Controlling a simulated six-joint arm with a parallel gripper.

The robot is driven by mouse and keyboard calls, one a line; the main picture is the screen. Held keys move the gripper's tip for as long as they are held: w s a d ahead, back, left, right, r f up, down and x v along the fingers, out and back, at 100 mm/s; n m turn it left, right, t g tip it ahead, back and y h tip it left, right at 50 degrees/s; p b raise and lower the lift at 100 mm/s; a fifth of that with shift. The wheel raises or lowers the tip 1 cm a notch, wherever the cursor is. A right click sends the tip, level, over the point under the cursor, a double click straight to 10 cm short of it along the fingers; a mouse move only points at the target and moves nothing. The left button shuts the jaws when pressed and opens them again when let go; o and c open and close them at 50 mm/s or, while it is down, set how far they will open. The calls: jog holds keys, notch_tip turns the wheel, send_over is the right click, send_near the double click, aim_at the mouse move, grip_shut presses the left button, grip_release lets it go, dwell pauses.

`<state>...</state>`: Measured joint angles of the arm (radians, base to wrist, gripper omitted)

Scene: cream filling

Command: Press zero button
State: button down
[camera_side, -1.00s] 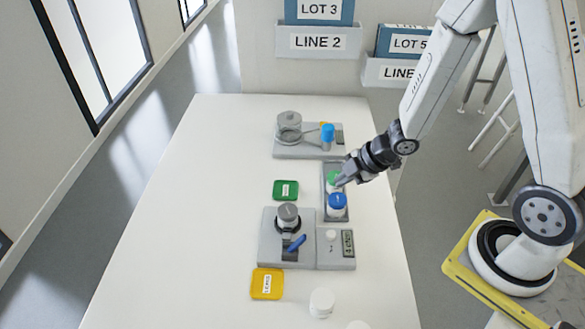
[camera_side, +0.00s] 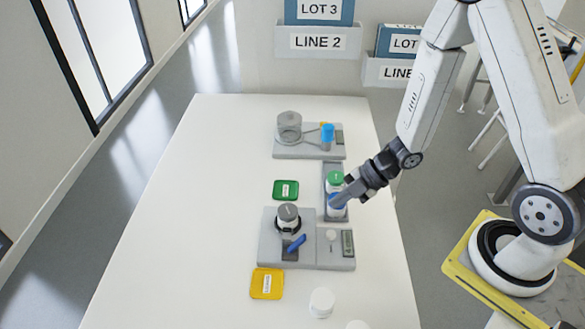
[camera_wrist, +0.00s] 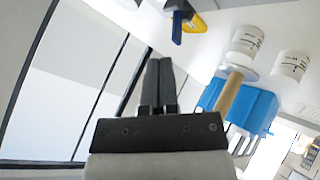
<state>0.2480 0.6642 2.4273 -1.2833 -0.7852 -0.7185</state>
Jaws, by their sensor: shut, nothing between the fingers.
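The grey scale (camera_side: 322,262) stands on the table in the side view, with a small display (camera_side: 348,243) at its right. A small pale round button (camera_side: 331,235) sits left of the display; its label is too small to read. A grey-lidded jar (camera_side: 288,213) stands on the scale's left part, with a blue spatula (camera_side: 296,243) beside it.
A green-lidded jar (camera_side: 335,179) shares a grey tray (camera_side: 326,214) with the blue-lidded one. A device (camera_side: 285,154) stands behind. Green (camera_side: 286,190) and yellow (camera_side: 267,284) cards lie left; a white jar (camera_side: 321,302) stands in front. The table's left side is clear.

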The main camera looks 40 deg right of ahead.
aim_at(334, 232)
jog(key=shift+f, duration=0.1)
jog(key=shift+f, duration=4.25)
jog(key=shift+f, duration=0.9)
jog(key=shift+r, duration=0.9)
jog(key=shift+r, duration=0.1)
jog(key=shift+r, duration=2.4)
